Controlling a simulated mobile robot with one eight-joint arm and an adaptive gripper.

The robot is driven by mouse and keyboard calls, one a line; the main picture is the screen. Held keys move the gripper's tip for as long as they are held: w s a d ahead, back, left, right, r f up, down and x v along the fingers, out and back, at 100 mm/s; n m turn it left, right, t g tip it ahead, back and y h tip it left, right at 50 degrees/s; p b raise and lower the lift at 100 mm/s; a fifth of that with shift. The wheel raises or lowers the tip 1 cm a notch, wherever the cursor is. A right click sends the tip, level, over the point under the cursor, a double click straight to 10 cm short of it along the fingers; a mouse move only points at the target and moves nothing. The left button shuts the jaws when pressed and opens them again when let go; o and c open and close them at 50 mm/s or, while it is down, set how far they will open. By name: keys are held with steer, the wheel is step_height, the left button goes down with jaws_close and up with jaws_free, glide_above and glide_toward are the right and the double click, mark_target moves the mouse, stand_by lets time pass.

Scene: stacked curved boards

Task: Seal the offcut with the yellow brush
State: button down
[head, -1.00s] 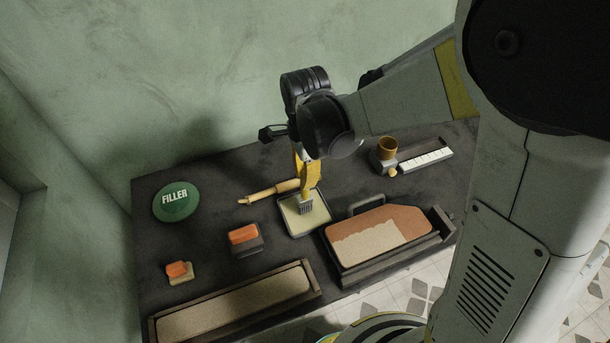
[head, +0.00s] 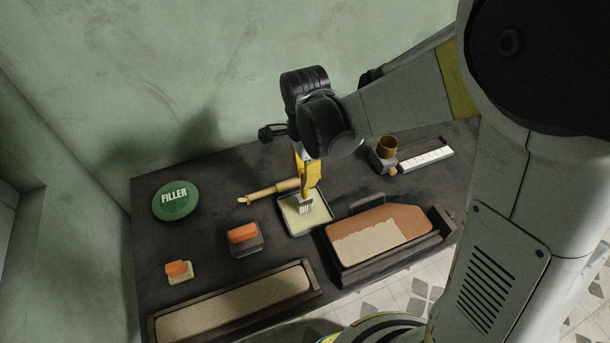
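My gripper (head: 304,156) is shut on the yellow brush (head: 308,180), its fingers partly hidden behind my wrist. The brush hangs upright, its pale bristles over the shallow tray (head: 290,228) of pale yellowish liquid. I cannot tell whether the bristles touch the liquid. Right of the tray, a board (head: 405,217) lies in a dark wooden holder; it is reddish-brown on its upper and right side and pale at the lower left. A long pale board (head: 235,303) lies in a dark frame at the front left. I cannot tell for certain which board is the offcut.
A green filler lid (head: 176,201) lies at the back left. Two orange-topped blocks (head: 243,234) (head: 178,270) stand left of the tray. A wooden-handled tool (head: 268,192) lies behind the tray.

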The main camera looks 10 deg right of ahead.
steer(key=shift+r, duration=0.1)
stand_by(0.4)
steer(key=shift+r+p, duration=2.6)
steer(key=shift+r, duration=0.85)
